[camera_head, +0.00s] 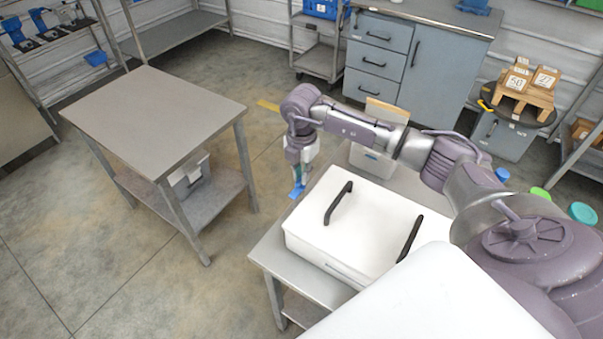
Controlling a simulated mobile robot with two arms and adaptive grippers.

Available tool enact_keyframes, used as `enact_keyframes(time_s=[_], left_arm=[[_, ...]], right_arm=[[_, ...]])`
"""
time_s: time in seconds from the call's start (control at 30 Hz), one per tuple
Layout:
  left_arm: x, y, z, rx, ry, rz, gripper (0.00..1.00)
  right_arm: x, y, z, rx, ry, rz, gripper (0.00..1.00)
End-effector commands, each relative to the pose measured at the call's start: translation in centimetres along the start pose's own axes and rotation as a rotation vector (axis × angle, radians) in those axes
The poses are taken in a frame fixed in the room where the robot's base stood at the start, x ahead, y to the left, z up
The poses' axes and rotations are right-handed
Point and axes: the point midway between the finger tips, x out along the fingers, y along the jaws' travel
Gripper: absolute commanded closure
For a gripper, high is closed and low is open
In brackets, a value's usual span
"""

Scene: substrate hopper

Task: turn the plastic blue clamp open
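A white box-shaped hopper (318,236) with two black handles stands on a grey metal table (272,252) in front of me. A small blue piece, which looks like the plastic clamp (297,192), shows at the hopper's far left corner, just beyond its edge. My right arm reaches in from the right across the back of the hopper. My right gripper (298,175) points down directly above the blue piece, at or very near it. The fingers are too small to tell whether they touch or grip it. My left gripper is not in view.
A smaller white container (372,160) stands behind the hopper under my arm.

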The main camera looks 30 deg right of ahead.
Motion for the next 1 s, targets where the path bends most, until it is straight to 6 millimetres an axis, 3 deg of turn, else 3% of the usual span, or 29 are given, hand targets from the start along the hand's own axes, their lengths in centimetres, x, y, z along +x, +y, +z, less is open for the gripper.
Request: enact_keyframes(time_s=[0.1,0.47,1.0], left_arm=[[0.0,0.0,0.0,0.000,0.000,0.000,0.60],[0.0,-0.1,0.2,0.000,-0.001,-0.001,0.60],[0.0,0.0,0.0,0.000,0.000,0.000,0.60]], right_arm=[[0.1,0.0,0.0,-0.001,0.001,-0.002,0.67],[-0.5,-0.1,-0.1,-0.003,0.001,-0.003,0.67],[-10.4,0.0,0.0,-0.002,0.000,-0.001,0.67]])
